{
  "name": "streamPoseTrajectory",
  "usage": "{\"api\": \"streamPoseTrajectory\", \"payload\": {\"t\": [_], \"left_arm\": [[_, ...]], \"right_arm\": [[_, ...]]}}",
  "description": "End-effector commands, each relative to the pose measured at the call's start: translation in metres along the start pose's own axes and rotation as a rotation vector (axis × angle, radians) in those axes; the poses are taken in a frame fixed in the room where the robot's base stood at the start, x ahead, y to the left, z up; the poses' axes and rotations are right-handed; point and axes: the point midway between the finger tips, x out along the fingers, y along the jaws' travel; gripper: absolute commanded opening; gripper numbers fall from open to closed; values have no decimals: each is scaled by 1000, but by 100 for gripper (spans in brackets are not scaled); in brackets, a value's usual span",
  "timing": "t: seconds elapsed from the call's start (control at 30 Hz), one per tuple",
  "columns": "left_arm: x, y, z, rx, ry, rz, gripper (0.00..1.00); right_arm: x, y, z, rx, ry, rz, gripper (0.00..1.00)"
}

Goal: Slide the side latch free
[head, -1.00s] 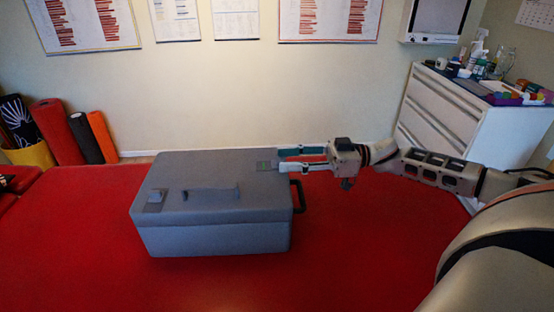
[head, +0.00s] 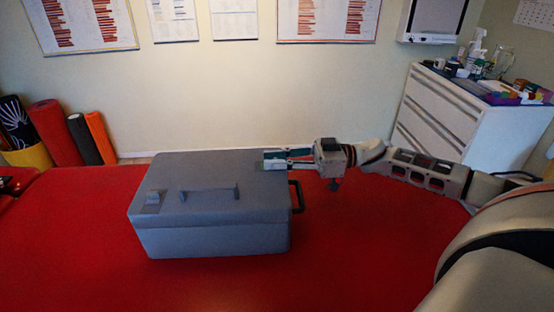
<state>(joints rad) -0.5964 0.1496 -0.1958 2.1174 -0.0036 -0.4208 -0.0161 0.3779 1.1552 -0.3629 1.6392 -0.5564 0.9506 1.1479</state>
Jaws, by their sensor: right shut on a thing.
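A grey case (head: 215,235) with a closed lid stands on the red table top (head: 60,235). A grey bar handle (head: 209,193) lies along the lid. A small grey catch (head: 151,201) is at the lid's left end, and a dark loop handle (head: 297,197) sticks out from the right side. My right gripper (head: 268,160) reaches in from the right over the lid's back right corner. Its fingers are closed on the side latch there, which they mostly hide. My left gripper is out of view.
A white drawer cabinet (head: 455,125) with bottles and small boxes on top stands at the right behind the table. Rolled mats (head: 57,135) stand at the back left. The table is clear left and in front of the case.

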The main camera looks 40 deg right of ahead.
Motion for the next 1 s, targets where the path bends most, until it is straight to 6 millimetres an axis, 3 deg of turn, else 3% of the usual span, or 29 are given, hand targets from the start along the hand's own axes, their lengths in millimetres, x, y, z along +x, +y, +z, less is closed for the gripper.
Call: {"api": "streamPoseTrajectory", "payload": {"t": [0.2, 0.5, 0.53, 0.6, 1.0], "left_arm": [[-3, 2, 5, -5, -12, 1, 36], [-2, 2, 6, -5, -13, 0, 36], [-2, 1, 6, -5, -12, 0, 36], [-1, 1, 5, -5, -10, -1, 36], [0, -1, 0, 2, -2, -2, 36]], "right_arm": [[22, 0, -1, -3, 2, 0, 0], [24, 0, 0, -1, 0, 0, 0], [24, 0, 0, -1, 0, 0, 26], [24, 0, 0, 0, 0, 0, 36], [19, 0, 1, 0, -2, 1, 36]]}}
